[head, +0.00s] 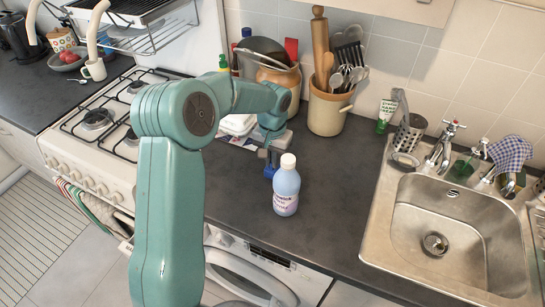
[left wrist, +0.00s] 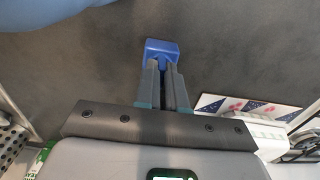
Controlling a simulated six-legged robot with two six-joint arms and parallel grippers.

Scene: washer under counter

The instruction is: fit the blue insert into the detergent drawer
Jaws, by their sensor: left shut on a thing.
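The blue insert (head: 269,172) is between the fingertips of my left gripper (head: 268,157), just above or on the dark counter. In the left wrist view the insert (left wrist: 162,47) shows as a small blue block, and the fingers of my left gripper (left wrist: 163,75) are shut on its narrow part. I cannot tell whether it touches the counter. The white washer (head: 262,262) is under the counter's front edge, with its control panel and round door partly in view. My left arm hides part of its front, and I cannot make out the detergent drawer. My right gripper is not in view.
A pale blue bottle (head: 286,188) with a white cap stands on the counter close to my left gripper. Behind are a utensil crock (head: 328,108) and other kitchenware. A hob (head: 95,118) is left, a steel sink (head: 440,225) right. The counter between bottle and sink is clear.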

